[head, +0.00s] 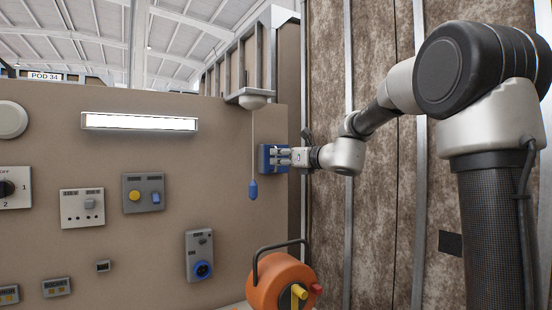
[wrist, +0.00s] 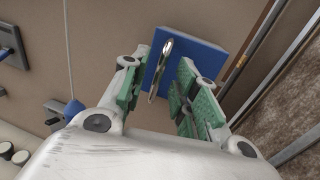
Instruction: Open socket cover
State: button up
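A grey socket unit (head: 200,256) is on the beige wall, low and left of my gripper. Gaps show on both sides of the handle.
A pull cord with a blue end (head: 253,188) hangs left of my gripper. An orange cable reel (head: 279,286) stands below. A double socket (head: 82,208) and a grey switch box (head: 144,193) are on the wall to the left. Brown panels (head: 375,90) stand at the right.

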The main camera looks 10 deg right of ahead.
jog(key=shift+x, duration=1.3)
grip_shut()
jog(key=shift+s+d, duration=0.1)
